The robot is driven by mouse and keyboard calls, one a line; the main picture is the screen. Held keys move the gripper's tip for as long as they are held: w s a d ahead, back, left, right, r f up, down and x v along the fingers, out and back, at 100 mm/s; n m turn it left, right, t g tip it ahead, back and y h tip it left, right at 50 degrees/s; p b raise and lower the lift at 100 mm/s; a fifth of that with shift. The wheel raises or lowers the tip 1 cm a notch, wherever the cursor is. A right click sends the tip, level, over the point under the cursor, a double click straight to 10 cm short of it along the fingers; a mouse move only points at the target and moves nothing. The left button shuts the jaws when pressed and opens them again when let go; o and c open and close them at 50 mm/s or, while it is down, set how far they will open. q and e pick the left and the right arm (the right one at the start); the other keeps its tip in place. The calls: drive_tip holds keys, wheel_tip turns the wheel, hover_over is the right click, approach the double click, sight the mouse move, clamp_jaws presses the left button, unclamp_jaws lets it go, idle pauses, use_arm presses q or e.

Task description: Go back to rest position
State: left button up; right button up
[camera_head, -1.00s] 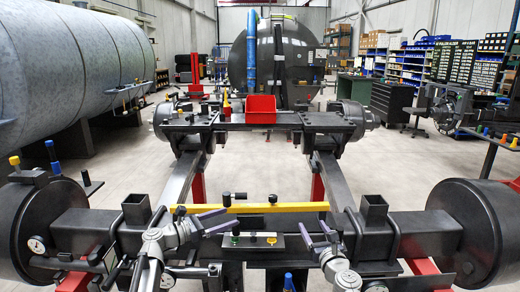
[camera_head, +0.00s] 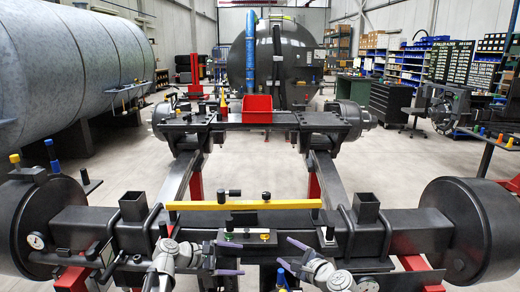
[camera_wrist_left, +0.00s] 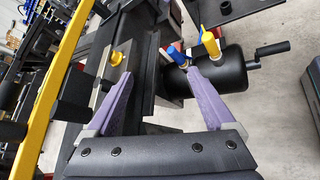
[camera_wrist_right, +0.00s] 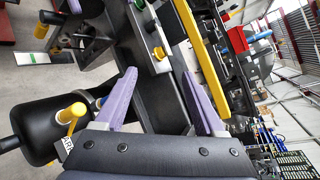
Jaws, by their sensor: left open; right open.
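My left gripper (camera_head: 229,259) is low in the head view, in front of the near axle beam (camera_head: 270,217). Its purple fingers are spread with nothing between them, as the left wrist view (camera_wrist_left: 160,73) also shows. My right gripper (camera_head: 290,255) is to its right, also low in front of the beam. Its purple fingers are apart and empty, also in the right wrist view (camera_wrist_right: 159,73). The two grippers point toward each other with a gap between them.
A yellow bar (camera_head: 245,205) lies along the beam. A small panel with knobs (camera_head: 248,237) sits just beyond the grippers. Black drums (camera_head: 465,230) stand at the beam's ends. A red bin (camera_head: 257,108) sits on the far axle. Floor between the axles is clear.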

drive_tip(key=s+d+f+n+g+h, duration=0.2)
drive_tip(key=s+f+n+g+h, duration=0.2)
drive_tip(key=s+f+n+g, duration=0.85)
use_arm(q)
drive_tip(key=s+a+f+m+g+y, duration=0.2)
drive_tip(key=s+a+f+m+y, duration=0.35)
drive_tip(key=s+m, duration=0.3)
drive_tip(key=s+a+f+m+g+y, duration=0.35)
drive_tip(key=s+f+m+y, duration=0.3)
drive_tip(key=s, duration=0.35)
use_arm(e)
drive_tip(key=s+d+f+n+h, duration=0.3)
drive_tip(key=s+d+n, duration=0.1)
drive_tip(key=d+n, duration=0.25)
use_arm(q)
drive_tip(key=s+d+r+m+p, duration=0.4)
drive_tip(key=s+d+r+p, duration=0.1)
drive_tip(key=d+r+p, duration=0.5)
drive_tip(key=shift+d+r+m+y+p, duration=0.3)
drive_tip(key=shift+d+r+m+p, duration=0.05)
drive_tip(key=shift+r+m+p, duration=0.05)
use_arm(e)
drive_tip(key=s+a+r+n+h, duration=0.1)
drive_tip(key=s+a+r+n, duration=0.3)
drive_tip(key=a+r, duration=0.6)
drive_tip(key=shift+s+a+r+n+h, duration=0.35)
drive_tip(key=shift+s+a, duration=0.25)
drive_tip(key=shift+s, duration=0.4)
